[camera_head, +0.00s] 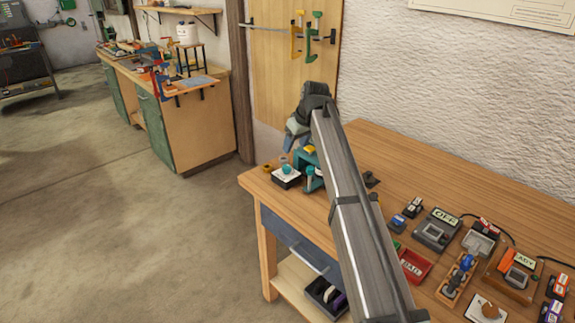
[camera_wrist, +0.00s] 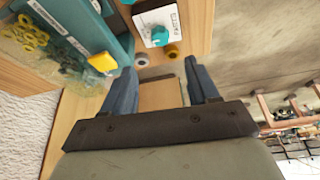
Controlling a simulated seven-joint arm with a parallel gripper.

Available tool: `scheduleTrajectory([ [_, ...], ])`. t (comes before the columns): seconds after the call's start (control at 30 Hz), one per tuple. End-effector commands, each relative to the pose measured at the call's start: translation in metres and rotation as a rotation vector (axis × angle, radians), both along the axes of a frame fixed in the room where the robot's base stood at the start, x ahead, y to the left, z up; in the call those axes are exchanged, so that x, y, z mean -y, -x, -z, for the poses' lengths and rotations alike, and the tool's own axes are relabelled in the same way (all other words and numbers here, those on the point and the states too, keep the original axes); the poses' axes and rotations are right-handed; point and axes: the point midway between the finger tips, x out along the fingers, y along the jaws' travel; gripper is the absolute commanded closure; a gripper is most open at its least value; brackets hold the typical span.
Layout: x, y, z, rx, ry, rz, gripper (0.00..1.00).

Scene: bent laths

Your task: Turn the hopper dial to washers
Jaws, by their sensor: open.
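The hopper dial is a teal knob (camera_head: 286,170) on a white plate with a dark base, near the table's far left corner. In the wrist view the dial (camera_wrist: 160,36) shows beyond the fingertips; its printed lettering is too small to read, so I cannot tell its setting. The teal hopper (camera_head: 309,160) stands beside the dial, partly hidden by my arm. In the wrist view the hopper (camera_wrist: 125,50) has a clear front with yellow rings and dark small parts behind it. My gripper (camera_wrist: 160,74) is open and empty, its fingers apart from the dial.
A grey ring (camera_wrist: 142,59) and a brass-coloured ring (camera_wrist: 171,50) lie near the dial. A yellow block (camera_wrist: 102,62) is on the hopper side. A grey switch box (camera_head: 437,229), a red tray (camera_head: 413,265) and several small items crowd the table's right. Open floor lies left.

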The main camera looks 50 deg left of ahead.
Motion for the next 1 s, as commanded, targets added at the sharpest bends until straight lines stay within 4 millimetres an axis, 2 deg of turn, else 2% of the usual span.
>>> scheduleTrajectory([
  [0.1,-0.009,-0.001,0.021,-0.001,0.001,0.000,0.41],
  [0.5,-0.034,-0.003,0.082,-0.002,0.001,-0.001,0.41],
  [0.7,-0.042,-0.004,0.101,0.000,-0.001,-0.001,0.41],
  [1.0,-0.045,-0.003,0.107,0.000,-0.001,-0.001,0.41],
])
